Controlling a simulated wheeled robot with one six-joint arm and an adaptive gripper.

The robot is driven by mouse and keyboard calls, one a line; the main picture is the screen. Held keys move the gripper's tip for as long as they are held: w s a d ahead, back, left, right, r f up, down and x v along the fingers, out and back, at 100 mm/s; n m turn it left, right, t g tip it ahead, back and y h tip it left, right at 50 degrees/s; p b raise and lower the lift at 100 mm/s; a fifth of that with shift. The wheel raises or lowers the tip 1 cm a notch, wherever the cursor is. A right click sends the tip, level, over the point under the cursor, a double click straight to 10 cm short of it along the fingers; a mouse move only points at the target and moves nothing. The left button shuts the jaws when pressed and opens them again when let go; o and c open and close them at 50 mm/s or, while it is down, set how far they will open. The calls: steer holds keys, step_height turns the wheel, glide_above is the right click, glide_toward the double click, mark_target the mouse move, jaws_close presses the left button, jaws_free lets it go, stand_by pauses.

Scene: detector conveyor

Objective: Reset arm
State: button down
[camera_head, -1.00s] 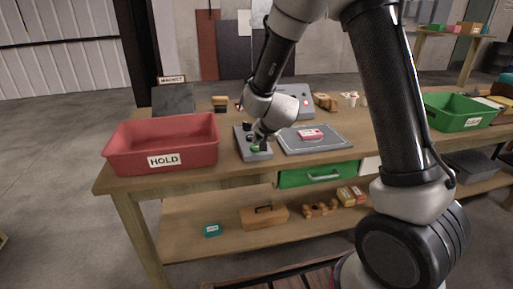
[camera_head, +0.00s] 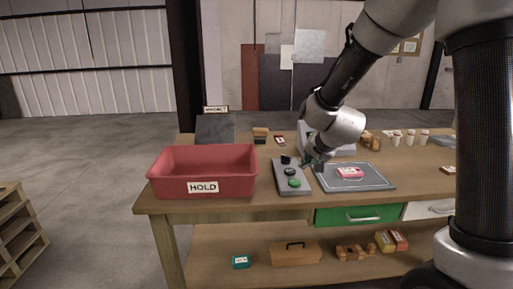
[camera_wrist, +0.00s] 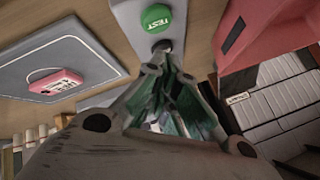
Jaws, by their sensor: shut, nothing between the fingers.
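My gripper (camera_head: 308,162) is shut and empty, at the right edge of a grey control panel (camera_head: 303,189) in the head view. In the wrist view its closed fingers (camera_wrist: 163,62) point toward the panel, near a dark button. The panel carries a green button (camera_head: 294,183), lettered TEST in the wrist view (camera_wrist: 157,24), and dark controls behind it. My wrist hides part of the bench behind. I cannot tell whether the fingertips touch the panel.
A red HOLD bin (camera_head: 203,185) stands left of the panel. A pink-red labelled item (camera_head: 349,173) lies on a grey mat (camera_head: 380,184) to the right. Small white-and-red containers (camera_head: 410,137) stand at the back right.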

steer(key=s+d+r+n+g, duration=0.1)
steer(key=s+d+r+n, duration=0.15)
steer(key=s+r, duration=0.3)
steer(key=s+d+r+n+g, duration=0.1)
steer(key=s+d+r, duration=0.25)
steer(key=s, duration=0.35)
steer(key=s+d+r+n+g+h, duration=0.1)
steer(key=s+d, duration=0.3)
steer(key=s, duration=0.6)
steer(key=s+d+r+n+g+h, duration=0.1)
steer(key=s+d, duration=0.3)
steer(key=s, duration=0.6)
steer(key=shift+d+r+n, duration=0.25)
steer(key=shift+r+n, duration=0.1)
steer(key=shift+r, duration=0.25)
